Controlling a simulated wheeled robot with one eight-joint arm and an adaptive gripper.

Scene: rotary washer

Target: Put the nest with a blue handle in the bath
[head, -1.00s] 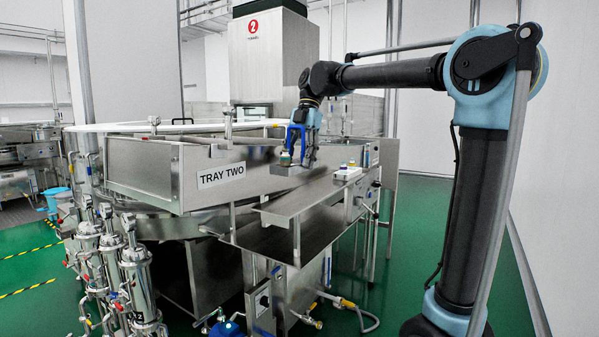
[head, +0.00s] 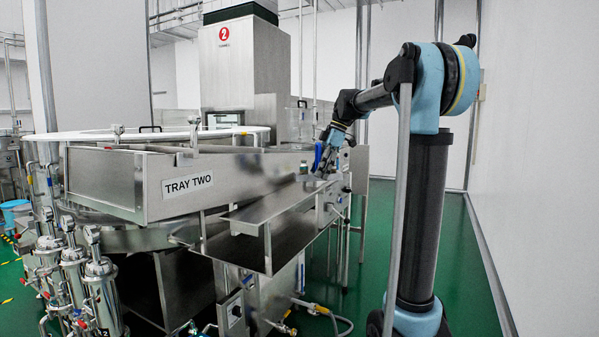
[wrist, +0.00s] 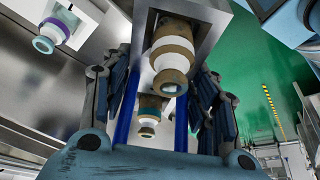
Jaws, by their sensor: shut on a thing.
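My gripper (head: 331,158) is shut on the blue handle (head: 318,156) of the nest. In the wrist view the handle's two blue posts (wrist: 127,108) stand between my gripper fingers (wrist: 155,105). The long steel trough marked TRAY TWO (head: 120,180) lies to the left. I cannot tell which vessel is the bath.
A round machine with a white rim (head: 100,134) stands behind the trough, with a tall steel tower (head: 240,75) behind it. Another purple-and-teal part (wrist: 55,30) shows in the wrist view. Steel filters (head: 105,290) stand at front left. Green floor (head: 480,270) is open at right.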

